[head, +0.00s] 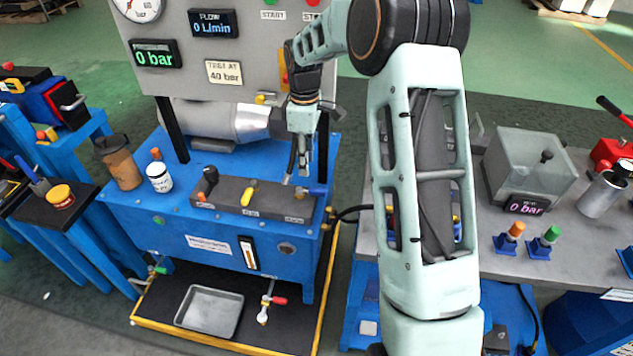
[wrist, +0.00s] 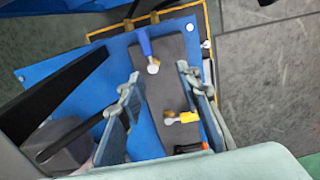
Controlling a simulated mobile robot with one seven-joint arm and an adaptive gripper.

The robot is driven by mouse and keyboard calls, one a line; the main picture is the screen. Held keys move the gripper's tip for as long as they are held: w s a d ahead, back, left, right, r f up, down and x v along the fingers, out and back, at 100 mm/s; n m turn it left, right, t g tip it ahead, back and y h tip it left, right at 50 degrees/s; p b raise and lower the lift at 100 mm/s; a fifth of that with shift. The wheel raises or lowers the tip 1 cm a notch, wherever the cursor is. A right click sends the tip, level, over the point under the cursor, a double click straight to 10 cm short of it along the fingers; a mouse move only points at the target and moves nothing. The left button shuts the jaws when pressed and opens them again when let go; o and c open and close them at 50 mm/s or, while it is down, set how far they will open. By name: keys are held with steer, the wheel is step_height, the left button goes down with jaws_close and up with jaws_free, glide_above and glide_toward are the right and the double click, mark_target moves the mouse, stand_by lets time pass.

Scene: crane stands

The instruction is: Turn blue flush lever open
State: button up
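The blue flush lever (head: 318,190) is at the right end of the dark valve block (head: 225,192) on the blue bench. In the wrist view the lever (wrist: 146,42) shows beyond my fingertips, its handle pointing up in the picture from a round silver pivot. My gripper (head: 297,176) points down above the block's right end, just left of the lever. In the wrist view my gripper (wrist: 158,76) is open, with nothing between its fingers. It looks apart from the lever; the exact height gap is unclear.
A brown cup (head: 119,163) and a white jar (head: 159,177) stand left of the block. The gauge panel (head: 220,70) rises behind. A grey table (head: 470,225) stands to the right.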

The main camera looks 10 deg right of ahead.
mark_target(314, 189)
steer(key=f, duration=0.4)
steer(key=d+f, duration=0.1)
steer(key=f, duration=0.2)
steer(key=w+d+f+b, duration=0.1)
steer(key=f, duration=0.3)
steer(key=shift+w+d+f, duration=0.1)
steer(key=shift+f, duration=0.2)
steer(key=shift+c, duration=0.3)
jaws_close()
